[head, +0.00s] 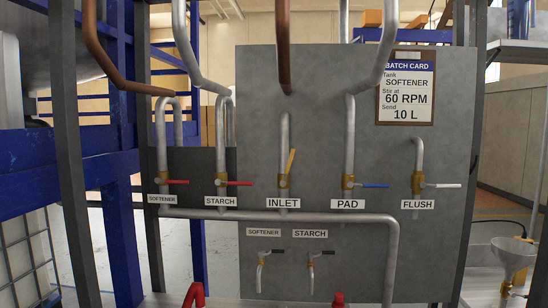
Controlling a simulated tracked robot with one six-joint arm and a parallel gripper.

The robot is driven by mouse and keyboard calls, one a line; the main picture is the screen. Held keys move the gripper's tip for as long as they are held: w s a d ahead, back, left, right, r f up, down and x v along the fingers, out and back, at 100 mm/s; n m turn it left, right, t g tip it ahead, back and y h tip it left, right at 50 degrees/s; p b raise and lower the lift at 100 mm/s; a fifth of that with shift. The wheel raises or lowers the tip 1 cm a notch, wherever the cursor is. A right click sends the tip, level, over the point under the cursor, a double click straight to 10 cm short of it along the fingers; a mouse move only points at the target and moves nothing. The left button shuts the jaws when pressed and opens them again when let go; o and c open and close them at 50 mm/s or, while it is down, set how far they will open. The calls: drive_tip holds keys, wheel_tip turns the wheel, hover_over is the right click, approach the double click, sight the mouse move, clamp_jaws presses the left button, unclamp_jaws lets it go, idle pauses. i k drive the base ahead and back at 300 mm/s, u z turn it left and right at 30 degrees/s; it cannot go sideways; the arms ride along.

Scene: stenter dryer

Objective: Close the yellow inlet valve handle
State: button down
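The yellow inlet valve handle (291,161) sits on a brass valve body (284,182) on the vertical grey pipe (284,140) in the middle of the grey panel. It points up, close to the line of the pipe, and leans slightly right. The white INLET label (283,203) is just below it. No part of my gripper shows in the head view.
Red softener (178,182) and starch (240,184) handles, a blue PAD handle (376,186) and a white FLUSH handle (443,186) lie level. A horizontal pipe (330,217) runs below. Small taps (262,260) sit lower. A funnel (514,254) stands right.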

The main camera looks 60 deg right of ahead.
sight(283, 184)
drive_tip(key=z, duration=0.05)
drive_tip(key=i, duration=1)
drive_tip(key=u, duration=0.05)
